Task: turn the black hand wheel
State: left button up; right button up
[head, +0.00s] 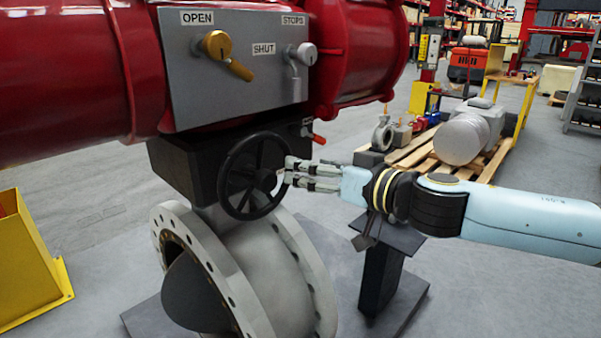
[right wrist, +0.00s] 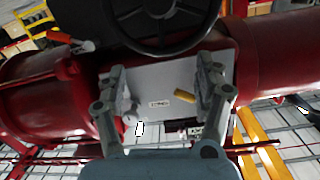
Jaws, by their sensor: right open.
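The black hand wheel (head: 254,177) stands upright on the front of the dark gearbox, above the grey flanged valve body (head: 265,250). My right gripper (head: 284,172) comes in from the right, its two fingers open at the right side of the wheel's rim. I cannot tell whether they touch the rim. In the right wrist view the wheel (right wrist: 165,45) shows at the top, between and beyond the spread fingers of the gripper (right wrist: 162,75). Nothing is gripped there. My left gripper is not in view.
A grey panel (head: 235,85) with a yellow OPEN/SHUT knob (head: 216,44) and a STOPS knob (head: 304,54) sits above the wheel. A red-tipped lever (head: 318,139) juts out near the gripper. A dark stand (head: 380,280) is below my right arm. A yellow bracket (head: 28,265) stands left.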

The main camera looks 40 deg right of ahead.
pick_arm(q)
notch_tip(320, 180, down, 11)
jog(key=b, duration=1)
pick_arm(e)
jog(key=n+t, duration=0.1)
jog(key=n, duration=0.1)
send_near(270, 183)
jog(key=w, duration=0.1)
jog(key=w+p, duration=0.2)
jog(key=p, duration=0.1)
jog(key=w+p, duration=0.2)
jog(key=p, duration=0.1)
jog(key=w+p, duration=0.2)
jog(key=shift+a+r+p, duration=0.1)
jog(key=shift+r+p, duration=0.2)
jog(key=shift+p, duration=0.1)
jog(key=w, duration=0.2)
jog(key=w+p, duration=0.1)
jog(key=w, duration=0.1)
jog(key=shift+w+a+f, duration=0.1)
jog(key=shift+f, duration=0.15)
jog(key=shift+w+f+p, duration=0.15)
jog(key=shift+w+p, duration=0.15)
jog(key=shift+w, duration=0.25)
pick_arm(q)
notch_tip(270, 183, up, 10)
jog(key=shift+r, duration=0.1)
pick_arm(e)
grip_shut()
